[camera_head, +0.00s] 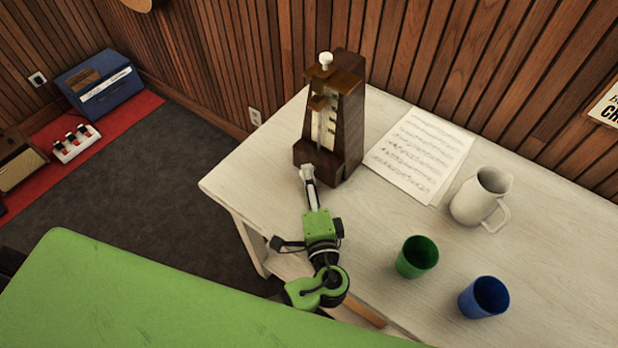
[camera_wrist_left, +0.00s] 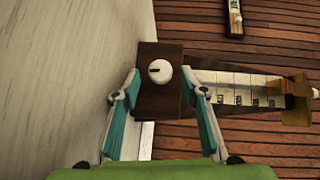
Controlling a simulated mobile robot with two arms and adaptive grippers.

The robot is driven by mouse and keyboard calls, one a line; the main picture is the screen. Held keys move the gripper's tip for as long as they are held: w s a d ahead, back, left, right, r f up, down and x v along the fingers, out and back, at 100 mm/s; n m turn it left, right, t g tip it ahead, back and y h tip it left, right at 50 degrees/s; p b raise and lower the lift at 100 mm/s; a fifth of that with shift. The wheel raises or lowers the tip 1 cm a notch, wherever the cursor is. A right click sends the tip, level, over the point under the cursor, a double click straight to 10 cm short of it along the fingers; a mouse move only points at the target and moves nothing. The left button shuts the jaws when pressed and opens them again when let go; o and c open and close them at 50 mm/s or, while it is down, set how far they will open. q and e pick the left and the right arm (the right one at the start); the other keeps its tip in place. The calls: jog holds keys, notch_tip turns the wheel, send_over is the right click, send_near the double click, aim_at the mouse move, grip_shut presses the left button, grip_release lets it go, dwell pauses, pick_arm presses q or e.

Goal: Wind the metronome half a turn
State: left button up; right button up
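In the left wrist view the metronome's base (camera_wrist_left: 160,103) faces me, with a round white winding knob (camera_wrist_left: 160,71) that has a dark slot. My left gripper (camera_head: 307,173) is in front of the metronome's base. In the left wrist view its open fingers (camera_wrist_left: 160,82) stand on either side of the winding knob, with gaps visible. The gripper hides this knob in the head view. My right gripper is not in view.
The pale table (camera_head: 540,250) also holds sheet music (camera_head: 420,155), a white jug (camera_head: 480,198), a green cup (camera_head: 417,257) and a blue cup (camera_head: 484,298). A slatted wooden wall (camera_head: 440,50) stands behind. A green surface (camera_head: 130,300) fills the lower left.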

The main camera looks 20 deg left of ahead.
pick_arm(q)
jog(key=v, duration=1.1)
jog(key=shift+f, duration=0.1)
jog(key=shift+c, duration=0.2)
